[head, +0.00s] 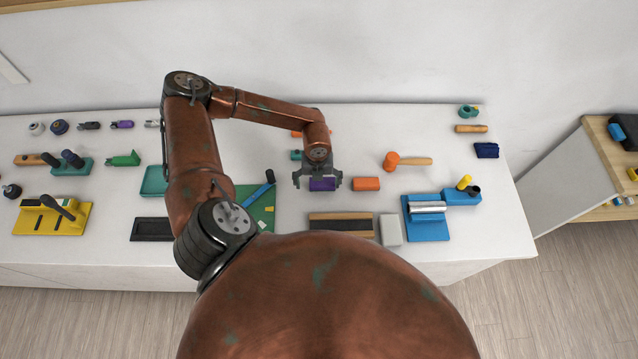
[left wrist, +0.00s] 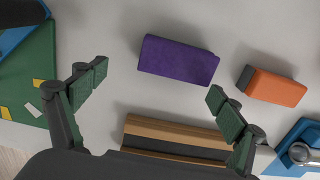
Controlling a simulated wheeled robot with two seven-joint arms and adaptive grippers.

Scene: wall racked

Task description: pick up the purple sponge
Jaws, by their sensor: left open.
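The purple sponge (head: 322,184) is a small block lying flat on the white table in the head view. In the left wrist view the purple sponge (left wrist: 178,59) lies whole and unobstructed, slightly tilted, ahead of the fingertips and between their lines. My left gripper (head: 318,182) hangs over the sponge with its fingers spread to either side of it. In the left wrist view my left gripper (left wrist: 157,82) is open and empty. Its height above the sponge is hard to judge. My right gripper is not in view.
An orange block (head: 366,184) with a dark end lies just right of the sponge. A green mat (head: 262,212) is at the left, a wooden-edged dark board (head: 341,218) in front. A blue stand (head: 425,230) and an orange mallet (head: 392,161) are further right.

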